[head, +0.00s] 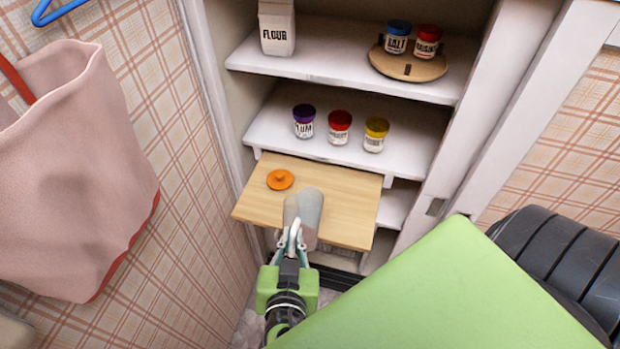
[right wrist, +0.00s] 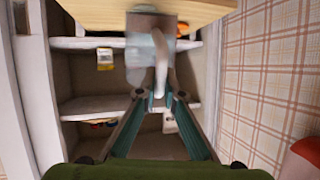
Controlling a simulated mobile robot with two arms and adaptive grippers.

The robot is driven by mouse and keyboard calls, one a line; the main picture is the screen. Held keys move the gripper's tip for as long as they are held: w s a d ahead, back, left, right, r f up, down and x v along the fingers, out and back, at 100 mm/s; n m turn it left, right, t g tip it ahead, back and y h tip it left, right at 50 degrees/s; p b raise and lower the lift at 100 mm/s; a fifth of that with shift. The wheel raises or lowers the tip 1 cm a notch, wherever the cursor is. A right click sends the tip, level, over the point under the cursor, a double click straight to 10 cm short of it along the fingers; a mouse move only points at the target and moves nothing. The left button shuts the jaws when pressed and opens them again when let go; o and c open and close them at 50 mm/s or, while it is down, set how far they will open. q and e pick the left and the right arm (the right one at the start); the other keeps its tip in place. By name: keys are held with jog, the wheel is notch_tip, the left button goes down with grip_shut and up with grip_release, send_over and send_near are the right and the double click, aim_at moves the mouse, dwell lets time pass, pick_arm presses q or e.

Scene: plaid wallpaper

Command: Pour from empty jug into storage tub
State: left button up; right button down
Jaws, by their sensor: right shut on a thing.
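My right gripper (head: 292,250) is shut on the handle of a pale grey jug (head: 308,207) in the head view. The jug is in front of the pull-out wooden board and covers part of it; I cannot tell whether they touch. In the right wrist view, the gripper's fingers (right wrist: 160,102) close on the white handle, with the see-through jug (right wrist: 140,62) beyond them. A small round orange lid-like thing (head: 280,180) lies on the board's left part. I cannot make out a storage tub for sure. My left gripper is out of view.
The wooden board (head: 345,197) juts from a white cupboard. Jars (head: 339,130) stand on the shelf above it. Higher up are a flour container (head: 276,28) and a round wooden tray (head: 420,72) with two jars. A pink bag (head: 75,180) hangs at left.

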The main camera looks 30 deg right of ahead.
jog(key=w+d+r+g+y+p, duration=0.1)
jog(key=r+p, duration=0.1)
jog(key=w+d+r+g+p, duration=0.1)
jog(key=r+p, duration=0.1)
jog(key=p, duration=0.1)
jog(key=w+d+r+g+y+p, duration=0.1)
jog(key=r+p, duration=0.1)
jog(key=p, duration=0.1)
jog(key=shift+w+d+m+y, duration=0.1)
jog(key=shift+d+m+y, duration=0.1)
jog(key=shift+m+y, duration=0.1)
pick_arm(q)
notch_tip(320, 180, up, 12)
jog(key=p, duration=0.2)
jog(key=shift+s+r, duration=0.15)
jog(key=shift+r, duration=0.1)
pick_arm(e)
jog(key=shift+w+d+r+g+y, duration=0.2)
jog(key=shift+w+d+g+y, duration=0.5)
jog(key=shift+g+y, duration=0.15)
pick_arm(q)
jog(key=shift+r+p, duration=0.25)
jog(key=shift+p, duration=0.1)
pick_arm(e)
jog(key=shift+d+r, duration=0.1)
jog(key=shift+r, duration=0.1)
